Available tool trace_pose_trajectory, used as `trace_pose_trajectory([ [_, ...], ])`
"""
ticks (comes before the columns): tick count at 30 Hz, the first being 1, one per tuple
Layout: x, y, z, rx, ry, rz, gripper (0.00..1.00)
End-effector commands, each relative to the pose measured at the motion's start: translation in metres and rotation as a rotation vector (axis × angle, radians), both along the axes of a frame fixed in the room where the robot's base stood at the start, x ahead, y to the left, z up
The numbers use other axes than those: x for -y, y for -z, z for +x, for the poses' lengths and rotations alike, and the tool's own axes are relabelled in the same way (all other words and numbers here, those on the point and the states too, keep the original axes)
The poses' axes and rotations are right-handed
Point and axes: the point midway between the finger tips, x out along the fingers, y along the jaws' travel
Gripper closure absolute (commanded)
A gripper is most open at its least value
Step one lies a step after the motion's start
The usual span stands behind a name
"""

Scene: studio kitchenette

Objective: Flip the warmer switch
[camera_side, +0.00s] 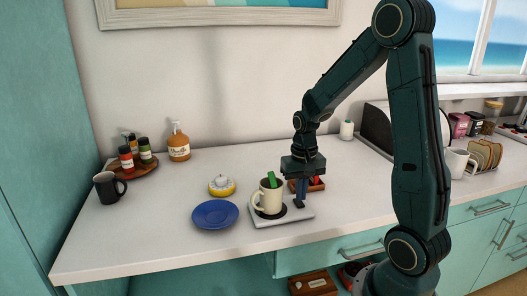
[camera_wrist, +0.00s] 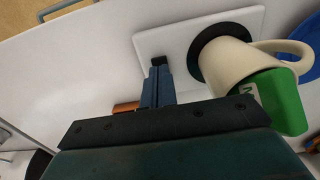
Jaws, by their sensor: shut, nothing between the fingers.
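The warmer is a flat white plate (camera_side: 270,219) with a round black pad, near the front of the counter; it also shows in the wrist view (camera_wrist: 150,42). My gripper (camera_side: 300,202) points down at the right part of the warmer, beside the mug. Its fingers (camera_wrist: 158,70) are together and empty, close to or touching the plate. A small dark piece shows at the fingertips; the switch is not clearly distinguishable from them.
A blue plate (camera_side: 214,215) lies left of the warmer, and a yellow-and-white round item (camera_side: 221,186) behind it. A wooden tray (camera_side: 314,186) with something red sits just behind my gripper. A black mug (camera_side: 107,188) stands far left. The front right counter is clear.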

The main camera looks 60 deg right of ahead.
Motion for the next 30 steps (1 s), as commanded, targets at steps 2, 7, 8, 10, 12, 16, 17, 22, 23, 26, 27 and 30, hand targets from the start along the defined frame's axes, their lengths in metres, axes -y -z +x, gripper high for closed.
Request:
trace_pose_trajectory([
  [2, 0.0, -0.005, 0.0, 0.002, 0.0, -0.001, 1.0],
  [7, 0.0, -0.015, 0.0, 0.002, 0.0, -0.001, 1.0],
  [8, 0.0, -0.016, 0.0, 0.002, 0.0, -0.001, 1.0],
  [10, 0.0, -0.02, 0.0, 0.001, 0.0, -0.001, 1.0],
  [12, 0.0, -0.024, 0.0, 0.002, 0.0, -0.001, 1.0],
  [16, 0.0, -0.032, 0.0, 0.002, 0.0, -0.001, 1.0],
  [17, 0.0, -0.033, 0.0, 0.002, 0.0, -0.001, 1.0],
  [22, 0.0, -0.043, 0.0, 0.002, 0.0, -0.001, 1.0],
  [23, 0.0, -0.044, 0.0, 0.002, 0.0, -0.001, 1.0],
  [26, 0.0, -0.05, 0.0, 0.002, 0.0, -0.001, 1.0],
  [27, 0.0, -0.051, 0.0, 0.002, 0.0, -0.001, 1.0],
  [30, 0.0, -0.053, 0.0, 0.0, 0.0, 0.0, 1.0],
])
